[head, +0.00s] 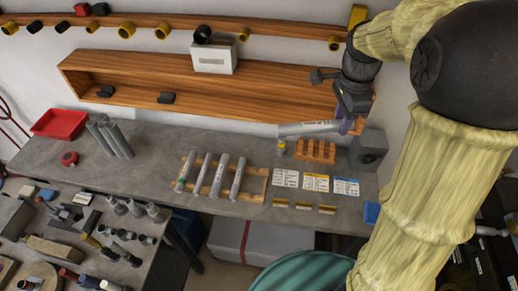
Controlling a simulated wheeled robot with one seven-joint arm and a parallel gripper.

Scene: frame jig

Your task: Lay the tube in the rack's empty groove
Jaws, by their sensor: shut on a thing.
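My gripper (345,122) is at the back right, above the bench and pointing down. It is shut on a grey tube (305,128), which is held roughly level, with its length sticking out to the left. The wooden rack (262,184) lies on the bench to the left of and nearer than the gripper. Several grey tubes (220,175) lie side by side in the rack. The right end of the rack is bare, and the empty groove (254,187) shows there. The held tube is apart from the rack. The fingertips are small and partly hidden.
A wooden block with slots (316,151) and a grey box (367,148) stand below and beside the gripper. Labelled cards (315,182) lie right of the rack. More grey tubes (112,138) lean together at left, near a red tray (59,122). A wooden shelf (190,75) is behind.

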